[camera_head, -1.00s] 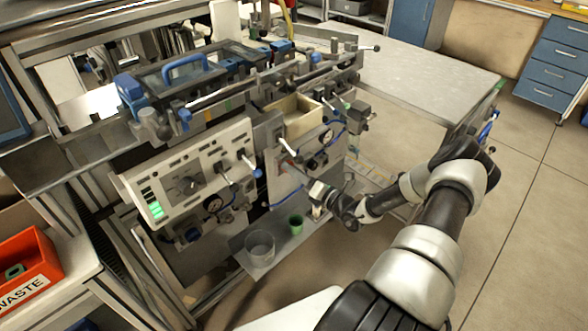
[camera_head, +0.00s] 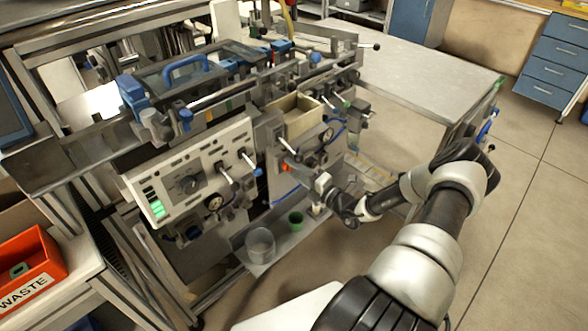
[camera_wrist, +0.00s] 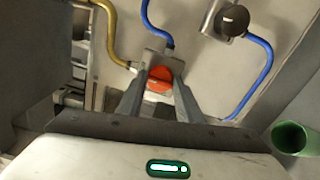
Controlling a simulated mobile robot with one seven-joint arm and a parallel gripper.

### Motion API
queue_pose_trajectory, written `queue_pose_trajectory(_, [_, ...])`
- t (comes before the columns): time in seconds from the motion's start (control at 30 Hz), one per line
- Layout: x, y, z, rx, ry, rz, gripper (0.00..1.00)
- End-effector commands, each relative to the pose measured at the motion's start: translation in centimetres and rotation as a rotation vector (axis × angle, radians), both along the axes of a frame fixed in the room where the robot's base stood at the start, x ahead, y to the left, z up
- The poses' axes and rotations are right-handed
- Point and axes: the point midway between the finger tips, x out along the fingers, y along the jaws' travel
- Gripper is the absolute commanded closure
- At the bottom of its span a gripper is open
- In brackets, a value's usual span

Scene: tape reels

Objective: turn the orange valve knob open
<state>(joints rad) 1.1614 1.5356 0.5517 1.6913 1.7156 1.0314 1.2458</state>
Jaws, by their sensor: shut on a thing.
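The orange valve knob (camera_wrist: 160,78) sits between the two fingers of my gripper (camera_wrist: 158,88) in the wrist view. The fingers are shut on it, one on each side. The knob is mounted on a grey metal fitting on the machine's panel. In the head view a small bit of the orange knob (camera_head: 285,168) shows just beyond the tip of my gripper (camera_head: 297,172). The gripper reaches it from the lower right. The knob's exact angle is hard to tell.
Blue hoses (camera_wrist: 262,75) and a yellow hose (camera_wrist: 112,30) run by the knob. A black knob (camera_wrist: 234,20) is near. Free floor lies to the right.

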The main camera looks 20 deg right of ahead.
Motion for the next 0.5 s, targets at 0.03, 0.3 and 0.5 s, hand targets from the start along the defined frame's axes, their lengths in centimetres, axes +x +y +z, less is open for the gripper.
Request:
queue_pose_trajectory(0.03, [-0.11,0.01,-0.16,0.002,0.004,0.000,0.90])
queue_pose_trajectory(0.3, [-0.12,0.00,-0.16,0.002,0.004,0.000,0.90])
queue_pose_trajectory(0.5, [-0.08,0.00,-0.13,0.001,0.003,0.001,0.49])
